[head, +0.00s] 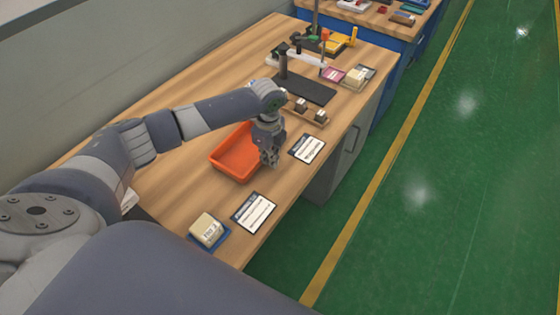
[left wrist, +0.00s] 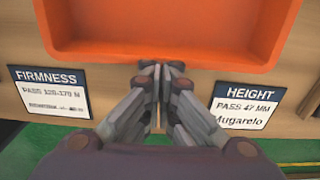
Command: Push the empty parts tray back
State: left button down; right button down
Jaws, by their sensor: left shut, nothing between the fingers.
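The parts tray (head: 233,163) is an orange, shallow, empty bin on the wooden workbench. In the left wrist view the tray (left wrist: 170,52) fills the top, with its near rim just beyond my fingertips. My left gripper (head: 270,160) points down at the tray's front right side in the head view. In the left wrist view my left gripper (left wrist: 160,68) has its fingertips together, with nothing between them, at or very near the tray's near wall. I cannot tell whether they touch it. My right gripper is not in view.
A height card (head: 307,149) and a firmness card (head: 254,212) lie on the workbench (head: 180,185) either side of the gripper. A foam block (head: 207,229) sits on a blue base at the near end. A black stand (head: 305,88) and small blocks are farther back.

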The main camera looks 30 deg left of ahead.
aim_at(244, 152)
pick_arm(q)
jog(key=a, duration=0.6)
jog(key=w+a, duration=0.1)
jog(key=a, duration=0.2)
jog(key=shift+a, duration=0.6)
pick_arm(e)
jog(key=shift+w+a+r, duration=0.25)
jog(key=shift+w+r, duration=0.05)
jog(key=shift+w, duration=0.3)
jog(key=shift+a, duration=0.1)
